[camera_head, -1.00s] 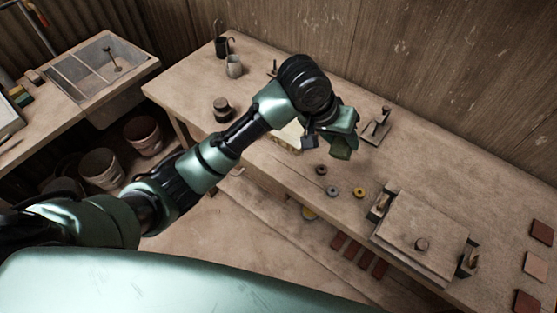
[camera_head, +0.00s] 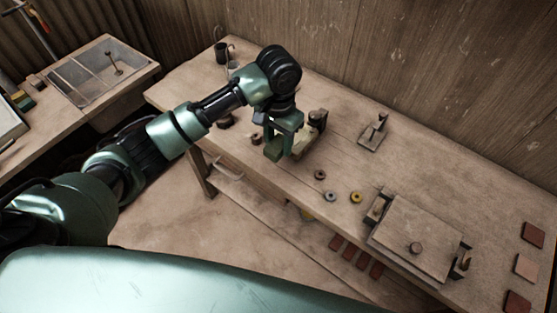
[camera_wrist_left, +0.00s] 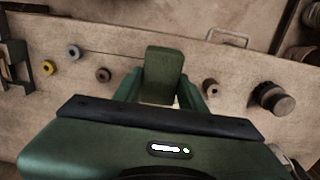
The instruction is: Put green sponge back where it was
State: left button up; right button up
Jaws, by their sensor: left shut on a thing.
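The green sponge (camera_wrist_left: 163,72) is a dull olive-green block. In the left wrist view it stands out between the two fingers of my left gripper (camera_wrist_left: 160,98), which is shut on it. In the head view the gripper (camera_head: 283,146) is above the left-middle part of the workbench, near its front edge, with the sponge (camera_head: 274,152) at its lower end. A pale patch shows just behind the sponge in the wrist view; what it is cannot be told. My right gripper is in neither view.
The tile press (camera_head: 415,235) stands on the workbench to the right. A yellow ring (camera_head: 356,197), a grey ring (camera_head: 331,196) and a dark ring (camera_head: 320,174) lie left of it. A plate with a handle (camera_head: 374,133) lies behind. Mugs stand at the back left.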

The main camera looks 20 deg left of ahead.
aim_at(278, 169)
pick_arm(q)
notch_tip(278, 169, down, 9)
jog(key=shift+f+p, duration=0.2)
jog(key=shift+p, duration=0.45)
jog(key=o, duration=1.2)
notch_tip(278, 169, up, 12)
jog(key=shift+r+b, duration=0.1)
jog(key=shift+b, duration=0.95)
